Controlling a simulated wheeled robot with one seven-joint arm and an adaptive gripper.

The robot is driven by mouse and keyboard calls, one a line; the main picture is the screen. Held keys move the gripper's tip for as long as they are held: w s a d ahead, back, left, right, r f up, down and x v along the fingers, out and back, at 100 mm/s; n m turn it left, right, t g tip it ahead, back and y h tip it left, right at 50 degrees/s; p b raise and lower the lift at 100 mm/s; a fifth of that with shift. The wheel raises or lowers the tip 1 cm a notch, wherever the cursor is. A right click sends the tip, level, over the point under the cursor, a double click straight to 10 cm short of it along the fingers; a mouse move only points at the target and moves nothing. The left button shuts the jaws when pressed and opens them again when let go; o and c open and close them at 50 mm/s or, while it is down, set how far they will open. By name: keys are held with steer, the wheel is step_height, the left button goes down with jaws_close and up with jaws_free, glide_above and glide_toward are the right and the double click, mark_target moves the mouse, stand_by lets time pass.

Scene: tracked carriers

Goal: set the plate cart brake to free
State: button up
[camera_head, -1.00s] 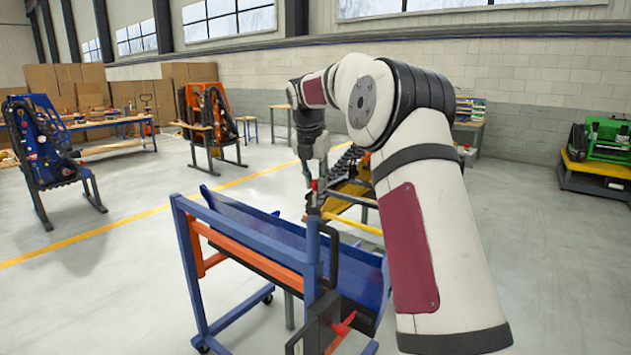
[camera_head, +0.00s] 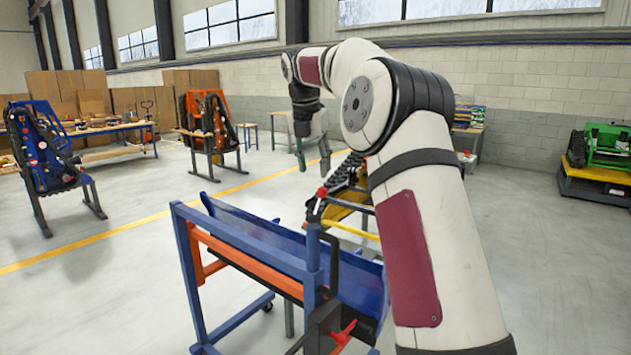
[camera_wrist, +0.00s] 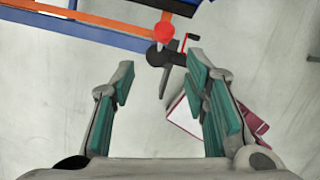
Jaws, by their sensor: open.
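In the wrist view a red round part (camera_wrist: 163,32) and a black lever-like part (camera_wrist: 166,57) show at the cart's end, beyond the fingertips. I cannot read the brake's setting. My gripper (camera_head: 313,160) is above and behind the cart, fingers spread and pointing down. In the wrist view my gripper (camera_wrist: 160,80) is empty, its green pads apart.
A yellow and black machine (camera_head: 352,205) stands just behind the cart. Blue (camera_head: 40,150) and orange (camera_head: 207,120) machines stand at left, a green one (camera_head: 603,150) at right. A long workbench (camera_head: 110,133) is at the back left. The floor right of the cart is clear.

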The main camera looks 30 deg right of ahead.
steer(key=shift+v, duration=1.95)
steer(key=shift+a, duration=0.1)
